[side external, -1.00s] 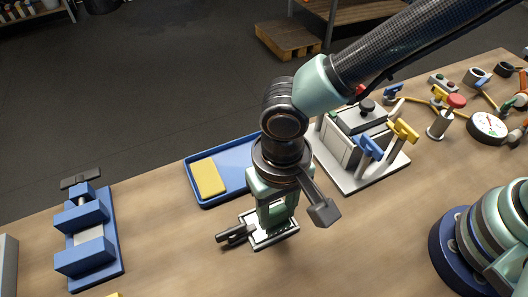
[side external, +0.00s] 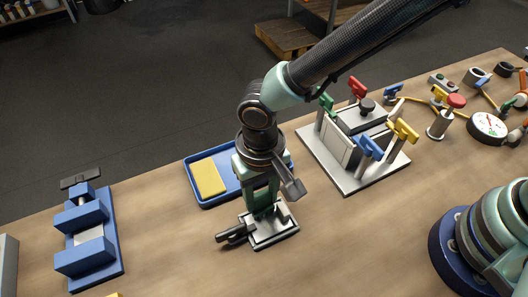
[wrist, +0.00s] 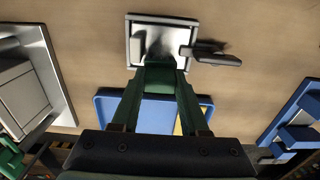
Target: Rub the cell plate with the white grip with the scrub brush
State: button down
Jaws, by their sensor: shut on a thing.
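My gripper (side external: 264,212) points down at a small pale metal-framed base (side external: 279,234) with a dark handle (side external: 234,234) sticking out at its left. In the wrist view the base (wrist: 137,46) and its handle (wrist: 218,57) lie just beyond the fingertips (wrist: 162,77). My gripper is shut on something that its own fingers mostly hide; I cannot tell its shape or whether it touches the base. The cell (side external: 355,137) stands at the right with green, red, blue and yellow grips. A whitish piece (side external: 395,109) shows beside the yellow grip. I cannot clearly identify the scrub brush.
A blue tray (side external: 207,202) with a yellow block (side external: 208,178) lies behind my gripper. A blue vise-like fixture (side external: 75,262) stands at the left. A gauge (side external: 488,125) and a red-topped post (side external: 455,103) stand at the far right. The front middle of the table is clear.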

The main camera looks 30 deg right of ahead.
jog(key=shift+w, duration=0.25)
jog(key=shift+s, duration=3.15)
notch_tip(320, 180, up, 8)
